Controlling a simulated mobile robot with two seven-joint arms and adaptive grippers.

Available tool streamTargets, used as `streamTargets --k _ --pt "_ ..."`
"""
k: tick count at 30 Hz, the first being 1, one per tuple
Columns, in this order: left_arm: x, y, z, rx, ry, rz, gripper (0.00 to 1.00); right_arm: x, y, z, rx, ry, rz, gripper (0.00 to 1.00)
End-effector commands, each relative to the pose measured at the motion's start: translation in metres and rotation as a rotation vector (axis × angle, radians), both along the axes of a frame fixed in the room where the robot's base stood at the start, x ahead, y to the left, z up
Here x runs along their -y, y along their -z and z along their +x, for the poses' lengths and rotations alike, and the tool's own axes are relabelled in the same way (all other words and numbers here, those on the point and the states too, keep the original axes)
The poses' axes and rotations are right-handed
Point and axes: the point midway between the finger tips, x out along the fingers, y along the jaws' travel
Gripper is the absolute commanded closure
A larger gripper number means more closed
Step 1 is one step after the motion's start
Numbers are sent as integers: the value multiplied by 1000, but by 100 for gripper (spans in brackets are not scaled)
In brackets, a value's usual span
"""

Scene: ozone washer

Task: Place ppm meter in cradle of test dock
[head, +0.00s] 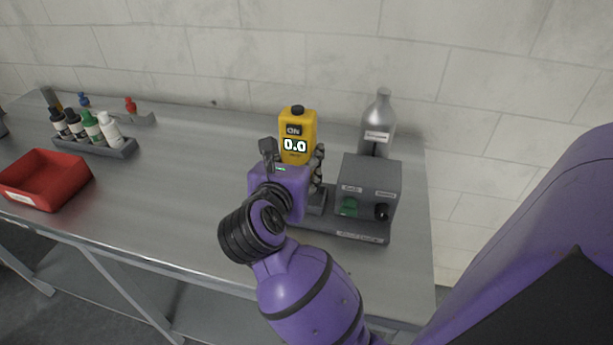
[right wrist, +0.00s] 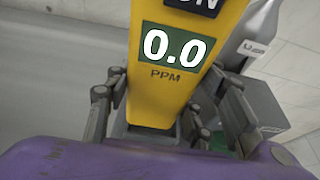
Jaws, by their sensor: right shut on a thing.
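The yellow ppm meter (head: 297,128) stands upright in the head view, with a black knob on top and a display reading 0.0. It also fills the middle of the right wrist view (right wrist: 165,95). My right gripper (head: 293,160) is shut on the meter, one finger on each side. The grey test dock (head: 368,185) is just right of the gripper, with a green button, a black knob and a flat base. The meter is over the left part of that base, where the cradle is mostly hidden behind my gripper. I cannot tell whether the meter touches it. My left gripper is not in view.
A silver bottle (head: 378,117) stands behind the dock. A red bin (head: 45,178) and a grey rack (head: 95,147) with several small bottles are at the left. The steel table (head: 185,185) is clear between the bin and my gripper.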

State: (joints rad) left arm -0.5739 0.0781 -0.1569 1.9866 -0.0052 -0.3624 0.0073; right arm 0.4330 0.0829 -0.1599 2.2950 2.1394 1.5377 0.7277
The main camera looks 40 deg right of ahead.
Motion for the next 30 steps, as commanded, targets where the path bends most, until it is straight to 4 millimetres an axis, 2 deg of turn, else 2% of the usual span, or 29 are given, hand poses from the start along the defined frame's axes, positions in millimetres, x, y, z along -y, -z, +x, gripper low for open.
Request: streamTargets --k 3,10,15,28,29,30 --pt "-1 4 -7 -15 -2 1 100 11 12 2 1 0 -3 84" --pt "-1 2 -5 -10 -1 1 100 25 30 4 1 -1 -4 84" --pt "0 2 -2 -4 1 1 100 22 54 4 -1 -2 -2 84" --pt "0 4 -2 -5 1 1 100 22 61 4 2 -1 2 84" --pt "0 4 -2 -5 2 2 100 22 62 4 1 -2 2 49" --pt "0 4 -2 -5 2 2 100 22 61 4 2 -1 2 44"
